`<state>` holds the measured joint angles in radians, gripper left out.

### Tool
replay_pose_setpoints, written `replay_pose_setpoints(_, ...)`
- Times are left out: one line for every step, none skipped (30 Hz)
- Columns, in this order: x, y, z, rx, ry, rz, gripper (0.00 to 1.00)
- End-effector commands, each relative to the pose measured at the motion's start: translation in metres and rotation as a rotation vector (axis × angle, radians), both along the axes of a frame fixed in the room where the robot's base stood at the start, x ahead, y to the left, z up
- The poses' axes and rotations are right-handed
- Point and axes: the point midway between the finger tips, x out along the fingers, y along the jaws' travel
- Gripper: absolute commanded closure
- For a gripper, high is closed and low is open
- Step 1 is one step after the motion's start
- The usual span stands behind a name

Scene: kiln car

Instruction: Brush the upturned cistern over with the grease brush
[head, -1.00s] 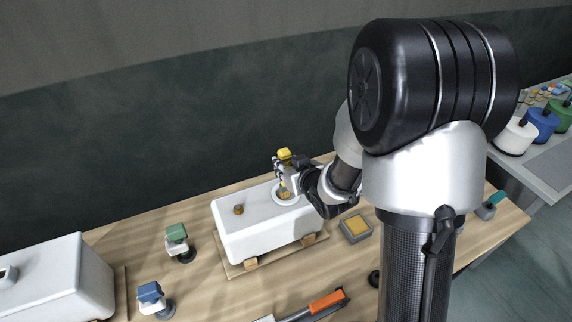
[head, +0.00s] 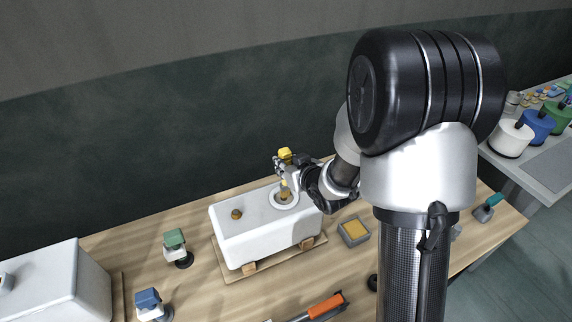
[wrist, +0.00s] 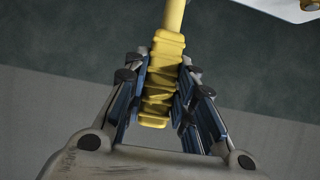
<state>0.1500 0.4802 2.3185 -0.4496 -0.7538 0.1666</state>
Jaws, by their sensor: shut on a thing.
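The upturned cistern (head: 268,239) is a long white box standing on a wooden board with small blocks, in the middle of the bench. Its upper face has a round ring with a dark opening (head: 284,204) at the right and a brown knob (head: 237,214) at the left. My gripper (head: 284,169) is over the ring end, shut on the yellow handle of the grease brush (wrist: 163,80). The brush points down, its tan head (head: 284,190) at the ring; I cannot tell if it touches. In the wrist view the bristles are out of frame.
Another white cistern (head: 55,285) stands at the left. Between them are a green-topped tool (head: 175,240) and a blue-topped one (head: 149,302). A grey tray with a yellow pad (head: 354,231) lies right of the cistern. An orange-handled tool (head: 325,305) lies in front. Coloured pots (head: 539,124) stand far right.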

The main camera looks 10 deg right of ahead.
Motion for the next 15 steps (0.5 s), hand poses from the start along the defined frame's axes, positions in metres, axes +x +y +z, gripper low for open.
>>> replay_pose_setpoints(0.000, 0.000, 0.000, 0.000, -0.001, 0.000, 1.00)
replay_pose_setpoints(0.000, 0.000, 0.000, 0.000, -0.001, 0.000, 1.00)
replay_pose_setpoints(0.000, 0.001, 0.000, 0.000, -0.002, 0.000, 1.00)
replay_pose_setpoints(0.000, 0.002, 0.000, 0.000, -0.002, 0.001, 1.00)
replay_pose_setpoints(0.000, 0.003, 0.000, 0.000, -0.002, 0.001, 1.00)
replay_pose_setpoints(-0.001, 0.005, 0.000, -0.001, -0.002, 0.002, 1.00)
replay_pose_setpoints(-0.001, 0.007, 0.000, -0.001, -0.002, 0.002, 1.00)
replay_pose_setpoints(-0.001, 0.009, 0.000, 0.000, -0.002, 0.001, 1.00)
replay_pose_setpoints(-0.002, 0.012, 0.000, -0.001, -0.003, 0.002, 1.00)
replay_pose_setpoints(-0.002, 0.014, 0.000, 0.000, -0.003, 0.003, 1.00)
replay_pose_setpoints(-0.002, 0.016, 0.000, 0.000, -0.003, 0.003, 1.00)
replay_pose_setpoints(-0.003, 0.017, 0.000, 0.000, -0.002, 0.001, 1.00)
replay_pose_setpoints(-0.003, 0.017, 0.000, 0.000, -0.002, 0.000, 1.00)
replay_pose_setpoints(-0.003, 0.017, 0.000, 0.000, -0.002, 0.000, 1.00)
replay_pose_setpoints(-0.003, 0.017, 0.000, 0.000, -0.002, -0.001, 1.00)
